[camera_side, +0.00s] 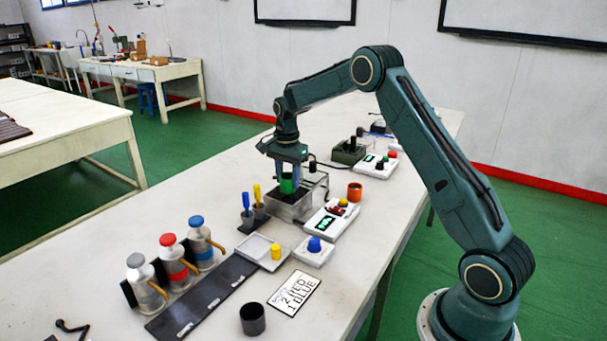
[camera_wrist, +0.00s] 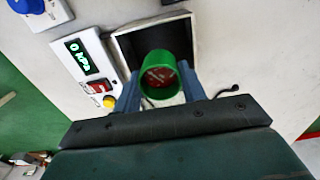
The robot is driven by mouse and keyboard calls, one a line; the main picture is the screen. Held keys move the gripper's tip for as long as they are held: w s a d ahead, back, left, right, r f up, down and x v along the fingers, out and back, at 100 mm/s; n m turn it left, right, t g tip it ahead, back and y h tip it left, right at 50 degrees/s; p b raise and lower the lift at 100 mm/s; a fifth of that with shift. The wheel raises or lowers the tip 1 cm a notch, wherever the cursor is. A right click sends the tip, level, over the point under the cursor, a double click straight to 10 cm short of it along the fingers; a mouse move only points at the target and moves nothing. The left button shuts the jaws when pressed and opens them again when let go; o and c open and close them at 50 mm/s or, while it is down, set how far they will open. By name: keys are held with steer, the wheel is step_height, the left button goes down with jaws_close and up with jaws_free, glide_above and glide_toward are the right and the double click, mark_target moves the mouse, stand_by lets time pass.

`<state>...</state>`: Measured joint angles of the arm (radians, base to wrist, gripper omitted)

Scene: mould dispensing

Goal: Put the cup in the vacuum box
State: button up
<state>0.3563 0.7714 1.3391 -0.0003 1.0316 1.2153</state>
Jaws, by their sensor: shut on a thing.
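A green cup (camera_side: 288,185) is held upright between the fingers of my gripper (camera_side: 288,178). In the wrist view the green cup (camera_wrist: 158,63) shows its round rim from above, with something red and some pale marks inside. My gripper (camera_wrist: 160,92) is shut on the cup's sides. The vacuum box, a grey metal box (camera_side: 290,212) with a dark inside, is open directly below the cup. Its pale rim (camera_wrist: 113,45) shows behind the cup in the wrist view. I cannot tell whether the cup's base is below the box's rim.
A panel (camera_side: 326,223) reading 0 kPa, with red and yellow controls, stands beside the box. Several capped bottles (camera_side: 173,262) stand in front left.

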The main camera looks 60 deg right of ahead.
mark_target(288, 193)
steer(key=shift+f, duration=2.85)
steer(key=shift+f, duration=0.3)
steer(key=o, duration=1)
steer(key=shift+o, duration=0.2)
steer(key=shift+r, duration=0.1)
steer(key=shift+r, duration=3.4)
